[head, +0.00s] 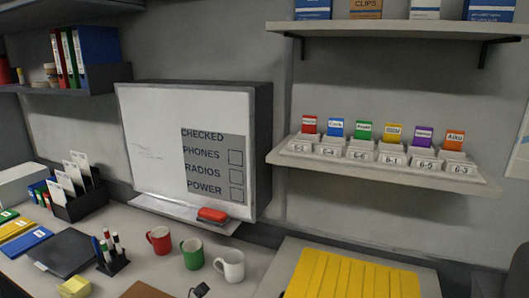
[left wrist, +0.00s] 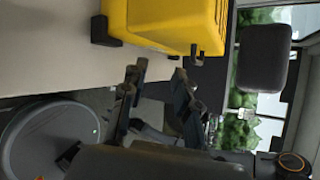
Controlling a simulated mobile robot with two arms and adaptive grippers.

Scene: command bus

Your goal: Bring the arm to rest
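My left gripper (left wrist: 162,74) shows in the left wrist view. Its two dark fingers are apart with nothing between them. A yellow case (left wrist: 178,22) with dark corner feet sits beyond the fingertips at the top of that view, on a pale surface (left wrist: 50,45). I cannot tell whether the fingers touch it, but a gap seems to show. Neither gripper is in the head view, and the right gripper is in no view.
In the head view, mugs (head: 193,254), a pen holder (head: 112,262) and a dark folder (head: 66,252) stand on the desk. A whiteboard (head: 150,130) with a red eraser (head: 211,214) stands behind. A ribbed yellow object (head: 350,278) lies front right. A seat (left wrist: 263,58) shows in the wrist view.

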